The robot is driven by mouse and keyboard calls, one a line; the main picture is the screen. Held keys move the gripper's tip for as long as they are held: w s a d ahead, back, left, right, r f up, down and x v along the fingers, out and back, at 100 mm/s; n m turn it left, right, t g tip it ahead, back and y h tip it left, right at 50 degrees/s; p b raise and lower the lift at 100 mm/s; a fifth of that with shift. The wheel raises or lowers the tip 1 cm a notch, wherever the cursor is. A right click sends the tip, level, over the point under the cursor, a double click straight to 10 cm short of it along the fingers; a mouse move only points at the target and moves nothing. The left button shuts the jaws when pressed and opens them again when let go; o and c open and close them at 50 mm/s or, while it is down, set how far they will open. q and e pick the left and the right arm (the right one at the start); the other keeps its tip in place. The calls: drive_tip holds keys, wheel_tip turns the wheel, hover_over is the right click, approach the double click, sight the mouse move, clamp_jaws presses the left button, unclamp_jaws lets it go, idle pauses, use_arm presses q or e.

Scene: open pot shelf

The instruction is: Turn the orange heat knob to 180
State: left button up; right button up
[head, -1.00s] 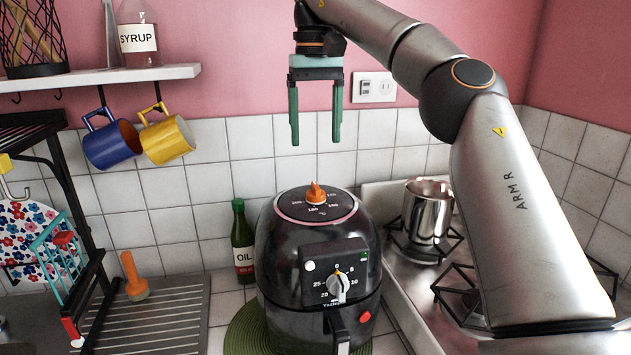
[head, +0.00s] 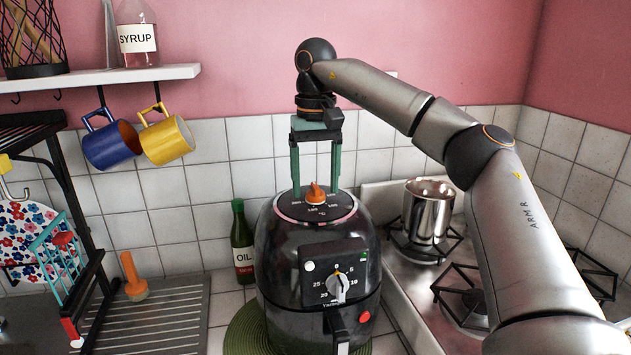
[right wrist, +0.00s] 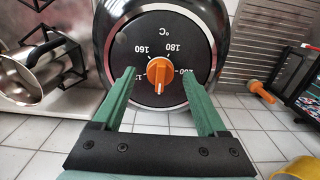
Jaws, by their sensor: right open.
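The orange heat knob (head: 315,193) sits on the dark round top of the black air fryer (head: 290,255). In the right wrist view the knob (right wrist: 159,71) shows in the middle of its dial, with 160, 180 and 200 marked around it. My right gripper (head: 316,186) points down over the dial, its green fingers on either side of the knob. In the right wrist view the right gripper (right wrist: 163,78) is open, with a gap between each finger and the knob. My left gripper is not in view.
A steel pot (head: 427,212) stands on the stove to the right. A green oil bottle (head: 241,245) stands close on the fryer's left. The fryer's front has a silver timer knob (head: 338,287). Blue and yellow mugs (head: 167,138) hang under the shelf.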

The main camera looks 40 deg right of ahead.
drive_tip(key=shift+f, duration=0.15)
drive_tip(key=shift+c, duration=0.3)
clamp_jaws()
idle(0.3)
